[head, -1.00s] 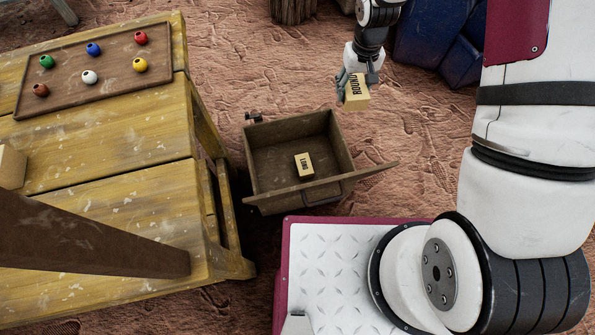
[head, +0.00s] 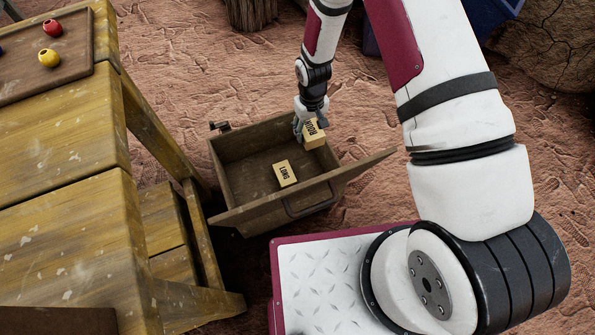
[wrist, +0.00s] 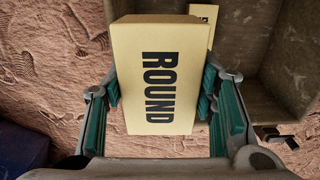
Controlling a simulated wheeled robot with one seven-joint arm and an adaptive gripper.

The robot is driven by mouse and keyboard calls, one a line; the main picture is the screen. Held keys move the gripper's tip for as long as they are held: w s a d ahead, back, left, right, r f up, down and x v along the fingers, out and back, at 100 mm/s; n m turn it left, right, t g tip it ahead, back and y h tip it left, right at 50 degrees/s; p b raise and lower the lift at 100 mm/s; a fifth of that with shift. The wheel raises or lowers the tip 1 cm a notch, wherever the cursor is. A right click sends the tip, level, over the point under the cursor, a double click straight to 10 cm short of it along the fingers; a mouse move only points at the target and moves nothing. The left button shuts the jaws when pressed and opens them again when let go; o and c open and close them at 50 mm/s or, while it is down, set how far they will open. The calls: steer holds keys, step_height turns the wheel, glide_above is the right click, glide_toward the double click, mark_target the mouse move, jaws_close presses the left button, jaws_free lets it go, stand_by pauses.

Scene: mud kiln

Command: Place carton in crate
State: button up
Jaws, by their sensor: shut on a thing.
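My gripper (head: 302,127) is shut on a pale yellow carton marked ROUND (head: 314,134). In the wrist view the ROUND carton (wrist: 158,75) sits between the green-padded fingers (wrist: 160,100). In the head view the carton appears at the right wall of the brown crate (head: 232,150); I cannot tell how high above the rim it is. A second carton, marked LONG (head: 285,173), lies on the crate floor. In the wrist view the crate (wrist: 285,60) is at the upper right, and part of the second carton (wrist: 203,12) shows behind the held one.
A yellow wooden table (head: 60,150) stands left of the crate, with a brown board (head: 75,75) holding a red ball (head: 52,27) and a yellow ball (head: 49,58). A blue object (head: 480,15) lies at the back. Bare ground (head: 180,80) lies behind the crate.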

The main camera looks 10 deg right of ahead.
mark_target(307, 170)
step_height(307, 170, down, 24)
steer(key=b, duration=0.9)
steer(key=shift+f, duration=0.15)
steer(key=o, duration=1.1)
step_height(307, 170, up, 12)
steer(key=p, duration=0.5)
steer(key=shift+r, duration=0.2)
